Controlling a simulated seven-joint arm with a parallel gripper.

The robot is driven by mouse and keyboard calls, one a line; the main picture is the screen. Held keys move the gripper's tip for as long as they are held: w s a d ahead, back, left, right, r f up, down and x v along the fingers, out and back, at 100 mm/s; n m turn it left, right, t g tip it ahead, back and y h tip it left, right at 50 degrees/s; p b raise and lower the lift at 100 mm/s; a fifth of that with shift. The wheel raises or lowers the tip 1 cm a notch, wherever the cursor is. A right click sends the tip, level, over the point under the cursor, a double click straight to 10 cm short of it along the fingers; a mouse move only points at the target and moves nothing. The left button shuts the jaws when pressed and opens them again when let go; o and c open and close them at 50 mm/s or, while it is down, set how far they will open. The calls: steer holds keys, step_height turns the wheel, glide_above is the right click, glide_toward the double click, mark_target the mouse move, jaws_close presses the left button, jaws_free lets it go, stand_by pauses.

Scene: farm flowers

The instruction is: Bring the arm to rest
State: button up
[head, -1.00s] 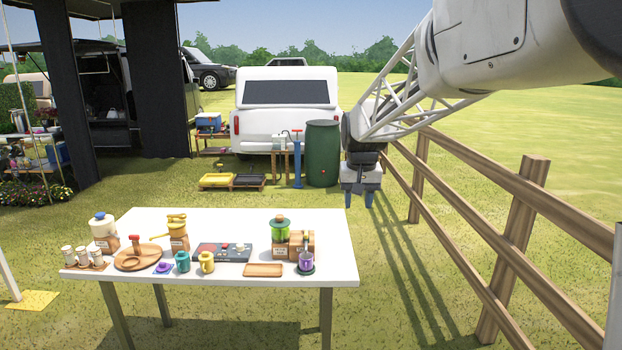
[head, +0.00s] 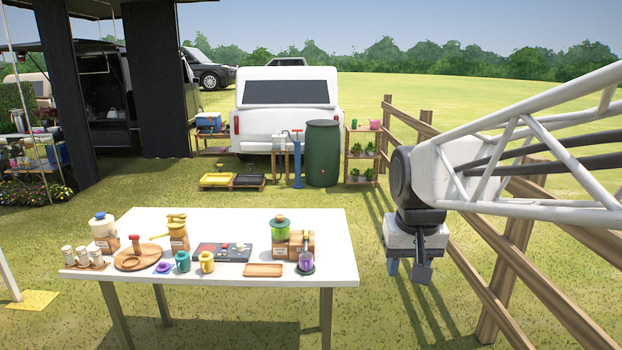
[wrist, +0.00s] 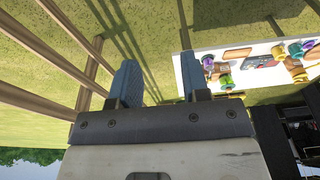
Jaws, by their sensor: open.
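My gripper (head: 408,270) hangs in the air to the right of the white table (head: 230,218), pointing down. Its two blue-grey fingers are apart with nothing between them. In the wrist view the open fingers (wrist: 158,85) show grass between them. The table also shows in the wrist view (wrist: 207,40), turned over, to the right of the fingers. My arm reaches in from the right edge of the head view.
A wooden fence (head: 515,240) runs close behind and right of my gripper. The table holds several mugs, jars, a wooden tray (head: 263,270) and a dark panel (head: 224,252). A green barrel (head: 322,155) and a plant shelf (head: 361,155) stand farther back. Grass lies open between table and gripper.

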steer(key=s+d+f, duration=0.1)
steer(key=s+f, duration=0.2)
steer(key=s, duration=0.5)
steer(key=s+f, duration=0.3)
steer(key=s, duration=0.5)
steer(key=shift+d+f, duration=0.25)
steer(key=shift+d, duration=0.1)
